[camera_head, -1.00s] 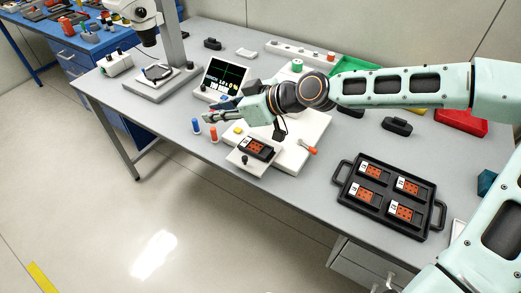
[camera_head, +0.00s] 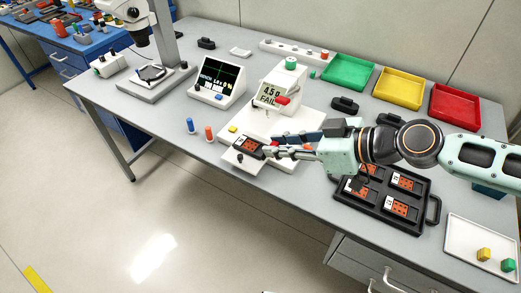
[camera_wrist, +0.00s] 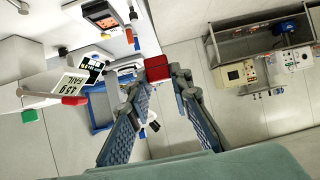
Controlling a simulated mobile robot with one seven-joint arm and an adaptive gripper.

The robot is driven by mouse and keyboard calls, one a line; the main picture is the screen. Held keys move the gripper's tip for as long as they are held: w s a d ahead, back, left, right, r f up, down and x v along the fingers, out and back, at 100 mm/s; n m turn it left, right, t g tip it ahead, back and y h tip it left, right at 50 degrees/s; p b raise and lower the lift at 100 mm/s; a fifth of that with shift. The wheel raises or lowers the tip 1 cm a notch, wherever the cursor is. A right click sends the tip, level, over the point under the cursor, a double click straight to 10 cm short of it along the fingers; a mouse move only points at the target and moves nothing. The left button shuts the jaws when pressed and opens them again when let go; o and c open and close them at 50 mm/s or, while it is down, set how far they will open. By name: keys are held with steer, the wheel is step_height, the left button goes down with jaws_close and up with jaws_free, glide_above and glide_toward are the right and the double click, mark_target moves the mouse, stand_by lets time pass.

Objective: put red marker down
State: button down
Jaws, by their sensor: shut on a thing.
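The red marker (camera_wrist: 157,68) is a small red block pinched between my fingertips in the wrist view. My gripper (camera_head: 270,146) points left in the head view, beside the black chip carrier (camera_head: 249,147) at the front of the white pull tester (camera_head: 283,96). The gripper's fingertips also show in the wrist view (camera_wrist: 158,82). The carrier has an orange patterned part and shows at the top left of the wrist view (camera_wrist: 101,14). The tester's screen reads 4.5 g FAIL. I cannot tell how high the marker is above the surface.
The black tray (camera_head: 425,232) with several carriers lies right, partly under my arm. A white tray (camera_head: 462,236) holds a yellow marker (camera_head: 483,254) and a green marker (camera_head: 508,265). Green (camera_head: 348,72), yellow (camera_head: 398,88) and red (camera_head: 455,107) bins stand at the back.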

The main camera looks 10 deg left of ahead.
steer(key=p, duration=0.2)
glide_above(265, 144)
steer(key=s, duration=0.4)
steer(key=f, duration=0.6)
steer(key=d+f, duration=0.1)
steer(key=f, duration=0.1)
steer(key=shift+w+f, duration=0.2)
steer(key=shift+f, duration=0.2)
steer(key=shift+w+a+f, duration=0.2)
steer(key=shift+w+f, duration=0.05)
steer(key=shift+f, duration=0.15)
steer(key=shift+w+f, duration=0.2)
steer(key=shift+f, duration=1.65)
steer(key=c, duration=1.7)
jaws_free()
steer(key=shift+c, duration=0.2)
